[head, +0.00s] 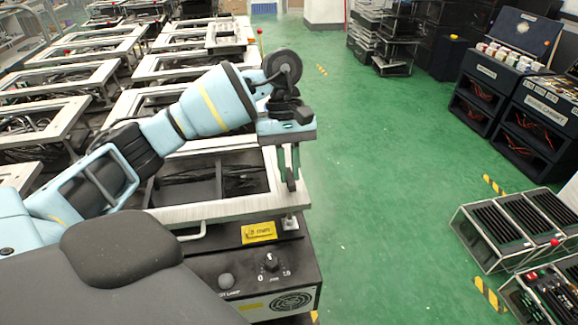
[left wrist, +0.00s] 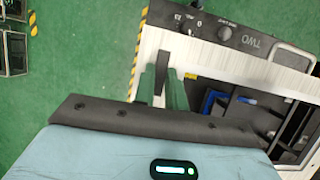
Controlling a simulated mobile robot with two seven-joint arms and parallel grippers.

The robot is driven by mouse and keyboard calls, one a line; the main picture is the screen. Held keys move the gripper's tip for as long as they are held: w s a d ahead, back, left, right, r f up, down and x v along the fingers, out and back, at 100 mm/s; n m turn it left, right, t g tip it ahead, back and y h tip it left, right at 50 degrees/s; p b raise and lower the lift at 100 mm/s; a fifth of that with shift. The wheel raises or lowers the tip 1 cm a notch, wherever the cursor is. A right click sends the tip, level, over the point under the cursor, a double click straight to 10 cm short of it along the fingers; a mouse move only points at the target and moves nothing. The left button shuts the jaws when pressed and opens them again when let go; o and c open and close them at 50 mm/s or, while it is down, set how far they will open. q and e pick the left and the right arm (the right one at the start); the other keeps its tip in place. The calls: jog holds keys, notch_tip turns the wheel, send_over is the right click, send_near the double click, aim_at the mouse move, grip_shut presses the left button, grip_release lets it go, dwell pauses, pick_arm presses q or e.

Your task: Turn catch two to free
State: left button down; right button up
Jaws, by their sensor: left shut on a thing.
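In the left wrist view a dark front panel (left wrist: 228,30) carries the word TWO and a knob. A narrow dark lever piece (left wrist: 162,62), which I take to be the catch, stands at the corner of the pale frame beside that panel. My left gripper (left wrist: 161,88) has its two green fingers on either side of this piece and is shut on it. In the head view my left gripper (head: 288,180) points down at the right front corner of the nearest frame (head: 222,210); the catch is mostly hidden there. The catch's exact setting cannot be told. My right gripper is in neither view.
Below the frame in the head view are a yellow label (head: 258,232), a dial (head: 270,262) and a handle (head: 190,234). More frames stand behind. Green floor (head: 390,180) is free to the right, with black racks (head: 500,232) beyond.

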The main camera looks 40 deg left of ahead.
pick_arm(q)
jog(key=shift+n, duration=0.4)
jog(key=n+t, duration=0.1)
jog(key=n, duration=0.2)
jog(key=shift+s+a+h, duration=0.1)
jog(key=shift+s+h, duration=0.05)
jog(key=shift+h, duration=0.15)
jog(key=n+t, duration=0.2)
jog(key=n, duration=0.2)
jog(key=shift+s+p, duration=0.15)
jog(key=shift+p, duration=0.2)
jog(key=n+t, duration=0.1)
jog(key=n, duration=0.2)
jog(key=n+t+p, duration=0.1)
jog(key=n, duration=0.1)
jog(key=shift+s+r+n, duration=0.1)
jog(key=shift+s+n, duration=0.1)
jog(key=shift+n, duration=0.2)
jog(key=n+t+y+p, duration=0.1)
jog(key=n, duration=0.3)
jog(key=shift+s, duration=0.1)
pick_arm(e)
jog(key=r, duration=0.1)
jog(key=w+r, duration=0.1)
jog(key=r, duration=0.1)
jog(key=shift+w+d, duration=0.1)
